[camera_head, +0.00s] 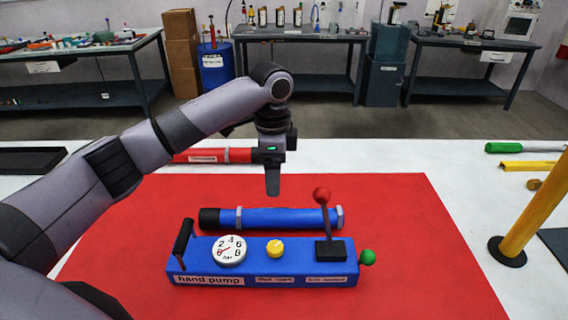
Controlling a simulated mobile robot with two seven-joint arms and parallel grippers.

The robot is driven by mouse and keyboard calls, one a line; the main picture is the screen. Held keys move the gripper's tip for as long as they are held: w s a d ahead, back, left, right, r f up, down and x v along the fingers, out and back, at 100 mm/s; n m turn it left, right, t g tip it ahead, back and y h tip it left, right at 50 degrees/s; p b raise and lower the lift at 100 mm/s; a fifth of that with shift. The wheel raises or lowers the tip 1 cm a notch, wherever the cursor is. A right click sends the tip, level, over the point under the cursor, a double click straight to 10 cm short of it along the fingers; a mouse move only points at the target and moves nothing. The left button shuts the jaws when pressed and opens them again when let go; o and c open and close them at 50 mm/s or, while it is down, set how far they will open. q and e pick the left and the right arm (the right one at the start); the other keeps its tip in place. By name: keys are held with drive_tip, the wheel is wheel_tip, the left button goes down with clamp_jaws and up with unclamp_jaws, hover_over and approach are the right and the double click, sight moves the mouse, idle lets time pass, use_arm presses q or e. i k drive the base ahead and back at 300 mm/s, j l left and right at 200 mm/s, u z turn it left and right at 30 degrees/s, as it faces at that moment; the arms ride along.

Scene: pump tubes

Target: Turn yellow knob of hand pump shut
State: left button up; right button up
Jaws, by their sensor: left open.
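The blue hand pump (205,262) lies on a red mat (410,255) on the white table. Its yellow knob (275,248) sits on top near the middle, between a white dial gauge (230,250) and a lever with a red ball (322,196). A green knob (367,257) sticks out at the pump's right end, and a black handle stands at its left end. My left gripper (272,190) points down above and behind the pump, apart from the yellow knob. It is open, seen edge-on, with nothing visible between its fingers. My right gripper is not in view.
A blue tube (275,217) with a black end lies just behind the pump. A red tube (205,156) lies farther back, partly behind my left arm. A yellow post (535,205) stands at the right. The mat's right part is clear.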

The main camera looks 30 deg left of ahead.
sight(275, 247)
drive_tip(key=k+l, duration=0.3)
drive_tip(key=k, duration=0.15)
drive_tip(key=k+l, duration=0.35)
drive_tip(key=k, duration=0.1)
